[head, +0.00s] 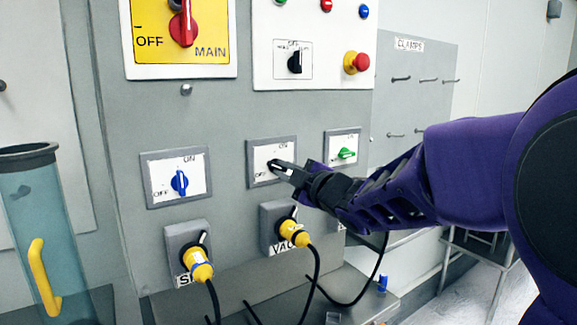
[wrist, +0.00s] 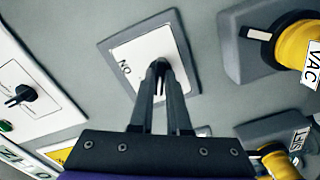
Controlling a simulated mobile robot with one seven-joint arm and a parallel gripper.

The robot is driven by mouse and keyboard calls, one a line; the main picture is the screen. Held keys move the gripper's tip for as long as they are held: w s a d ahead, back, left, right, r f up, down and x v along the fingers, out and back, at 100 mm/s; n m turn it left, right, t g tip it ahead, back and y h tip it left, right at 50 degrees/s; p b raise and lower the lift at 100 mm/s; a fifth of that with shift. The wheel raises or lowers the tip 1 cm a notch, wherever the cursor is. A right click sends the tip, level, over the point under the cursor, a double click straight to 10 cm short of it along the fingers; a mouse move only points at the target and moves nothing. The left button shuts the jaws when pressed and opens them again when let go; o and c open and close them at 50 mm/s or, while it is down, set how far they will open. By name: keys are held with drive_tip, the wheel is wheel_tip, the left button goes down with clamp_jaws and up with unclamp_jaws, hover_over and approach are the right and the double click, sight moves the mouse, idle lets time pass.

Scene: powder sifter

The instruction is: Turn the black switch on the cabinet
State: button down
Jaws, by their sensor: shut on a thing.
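The middle switch plate (head: 258,156) is white with a grey frame and ON and OFF labels, on the grey cabinet front. In the wrist view its white plate (wrist: 131,55) lies behind the fingers. My gripper (head: 275,165) reaches it from the right, with its fingertips at the knob in the plate's centre. In the wrist view my gripper (wrist: 160,68) is shut on that black knob, which the fingertips mostly hide. I cannot tell the knob's exact angle. Another black selector knob (head: 295,62) sits on the white panel above, and also shows in the wrist view (wrist: 25,93).
A blue switch (head: 180,183) is to the left and a green switch (head: 346,154) to the right. Yellow plugs (head: 294,232) with hanging cables sit below. A red emergency button (head: 356,63) sticks out above. A clear cylinder (head: 38,230) stands at far left.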

drive_tip(key=m+p, duration=0.3)
drive_tip(key=m, duration=0.3)
drive_tip(key=shift+r, duration=0.15)
drive_tip(key=m+p, duration=0.2)
drive_tip(key=m, duration=0.4)
drive_tip(key=shift+m+p, duration=0.3)
drive_tip(key=c, duration=0.9)
unclamp_jaws()
drive_tip(key=shift+f, duration=0.2)
